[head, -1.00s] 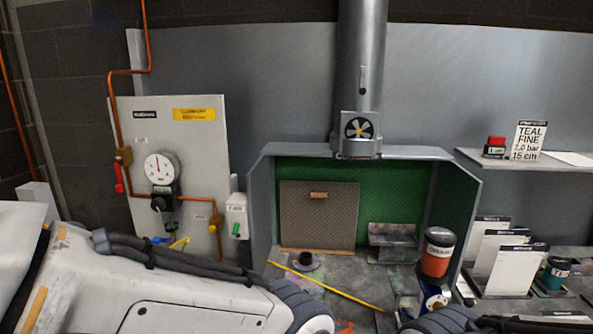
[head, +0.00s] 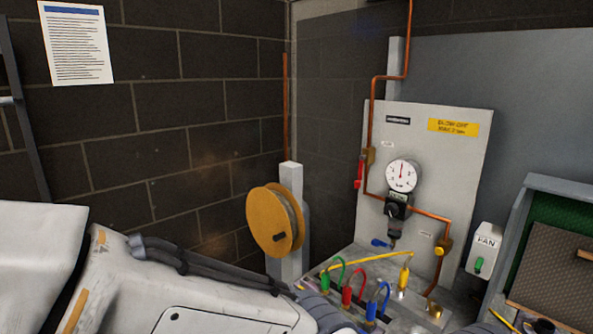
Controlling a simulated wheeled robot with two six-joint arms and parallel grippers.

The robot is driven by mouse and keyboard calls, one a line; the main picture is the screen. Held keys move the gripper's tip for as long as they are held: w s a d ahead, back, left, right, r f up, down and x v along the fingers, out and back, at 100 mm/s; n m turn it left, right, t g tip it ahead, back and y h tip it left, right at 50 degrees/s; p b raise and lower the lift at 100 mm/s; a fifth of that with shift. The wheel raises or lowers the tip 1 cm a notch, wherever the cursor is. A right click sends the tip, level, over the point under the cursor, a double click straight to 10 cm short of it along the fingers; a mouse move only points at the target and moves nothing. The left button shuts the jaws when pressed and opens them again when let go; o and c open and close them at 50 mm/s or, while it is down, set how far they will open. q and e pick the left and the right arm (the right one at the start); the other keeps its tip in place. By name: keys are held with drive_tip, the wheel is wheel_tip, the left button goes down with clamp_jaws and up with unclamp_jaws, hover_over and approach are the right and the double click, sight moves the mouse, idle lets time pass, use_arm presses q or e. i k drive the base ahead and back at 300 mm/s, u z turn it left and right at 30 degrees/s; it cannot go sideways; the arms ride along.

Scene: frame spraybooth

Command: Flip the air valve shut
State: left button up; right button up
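The copper air pipe (head: 375,110) runs down the pale wall panel (head: 462,165) into a brass valve body (head: 368,155). A red lever (head: 359,174) hangs down from that valve, roughly in line with the pipe. Below and right are a round white gauge (head: 401,175) and a dark regulator (head: 398,207). A small blue lever (head: 380,243) sticks out to the left under the regulator. Another brass fitting (head: 442,246) sits lower right on the pipe. My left arm crosses the bottom left, well below the red lever; its gripper does not show. My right gripper is out of view.
An orange hose reel (head: 270,221) on a grey post (head: 291,178) stands left of the panel. Several coloured looped pieces, including a red one (head: 347,292), stand on the bench below. A fan switch box (head: 485,249) and the green-lined booth (head: 560,225) are at right.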

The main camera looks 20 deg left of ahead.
sight(357, 183)
drive_tip(key=u, duration=0.5)
drive_tip(key=k, duration=0.85)
drive_tip(key=u, duration=0.55)
drive_tip(key=k, duration=0.5)
drive_tip(key=z, duration=0.25)
drive_tip(key=i, duration=0.55)
drive_tip(key=z, duration=0.7)
drive_tip(key=i, duration=0.75)
drive_tip(key=u, duration=0.55)
drive_tip(key=i, duration=0.7)
drive_tip(key=u, duration=0.6)
